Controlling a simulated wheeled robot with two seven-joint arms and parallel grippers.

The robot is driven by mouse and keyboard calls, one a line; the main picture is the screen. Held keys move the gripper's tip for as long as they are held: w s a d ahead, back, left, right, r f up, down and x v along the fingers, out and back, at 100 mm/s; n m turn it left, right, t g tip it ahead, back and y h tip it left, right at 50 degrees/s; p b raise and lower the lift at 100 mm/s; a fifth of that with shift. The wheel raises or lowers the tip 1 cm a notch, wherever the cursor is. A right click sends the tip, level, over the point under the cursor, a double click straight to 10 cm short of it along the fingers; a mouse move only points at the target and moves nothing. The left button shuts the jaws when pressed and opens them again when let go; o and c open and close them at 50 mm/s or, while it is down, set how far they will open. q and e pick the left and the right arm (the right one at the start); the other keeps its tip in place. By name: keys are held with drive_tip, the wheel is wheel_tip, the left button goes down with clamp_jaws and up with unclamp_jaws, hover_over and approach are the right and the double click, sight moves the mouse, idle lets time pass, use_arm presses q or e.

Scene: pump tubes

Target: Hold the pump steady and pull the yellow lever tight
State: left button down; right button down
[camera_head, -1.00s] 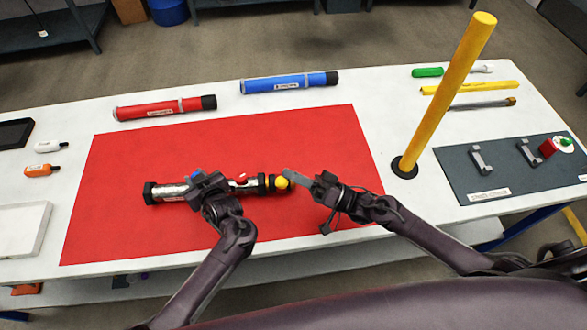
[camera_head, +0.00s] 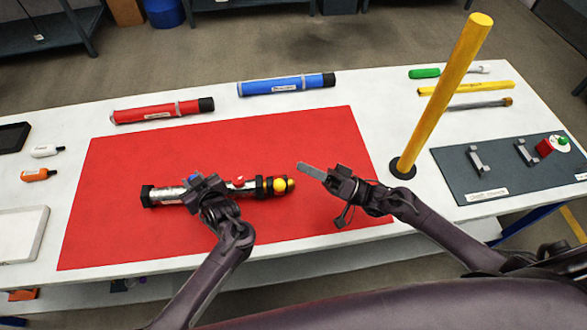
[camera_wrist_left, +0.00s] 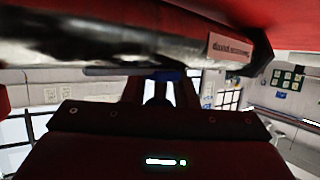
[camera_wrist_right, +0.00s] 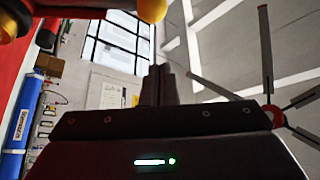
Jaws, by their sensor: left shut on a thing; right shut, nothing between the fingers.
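The silver pump (camera_head: 168,195) with black ends lies on the red mat (camera_head: 310,135). My left gripper (camera_head: 200,183) is shut around the pump's body from above; its silver body with a label (camera_wrist_left: 150,37) fills the top of the left wrist view. The yellow lever (camera_head: 285,185) is at the pump's right end, and its round yellow tip also shows in the right wrist view (camera_wrist_right: 152,10). My right gripper (camera_head: 318,172) is shut and empty, to the right of the lever and apart from it.
A red tube (camera_head: 150,112) and a blue tube (camera_head: 285,84) lie behind the mat. A tall yellow post (camera_head: 440,100) stands to the right of my right gripper. A dark grey board (camera_head: 475,190) with clamps lies at the right.

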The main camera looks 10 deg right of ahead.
use_arm(q)
drive_tip(key=shift+r, duration=0.1)
use_arm(e)
drive_tip(key=v, duration=0.6)
drive_tip(key=shift+d+f, duration=0.1)
use_arm(q)
drive_tip(key=c, duration=1.1)
unclamp_jaws()
drive_tip(key=shift+s, duration=0.1)
drive_tip(key=shift+s+d, duration=0.3)
drive_tip(key=shift+s, duration=0.05)
drive_tip(key=v, duration=0.7)
drive_tip(key=shift+s+a, duration=0.25)
drive_tip(key=shift+a, duration=0.1)
drive_tip(key=s+a+f, duration=0.1)
drive_tip(key=a, duration=0.1)
drive_tip(key=s+a+f+n+y, duration=0.1)
drive_tip(key=s+a+f, duration=0.1)
drive_tip(key=s+a+f+y, duration=0.1)
drive_tip(key=s+a, duration=0.1)
drive_tip(key=a, duration=0.1)
drive_tip(key=shift+a+f+n, duration=0.1)
drive_tip(key=shift+f+n, duration=0.2)
drive_tip(key=shift+f, duration=0.1)
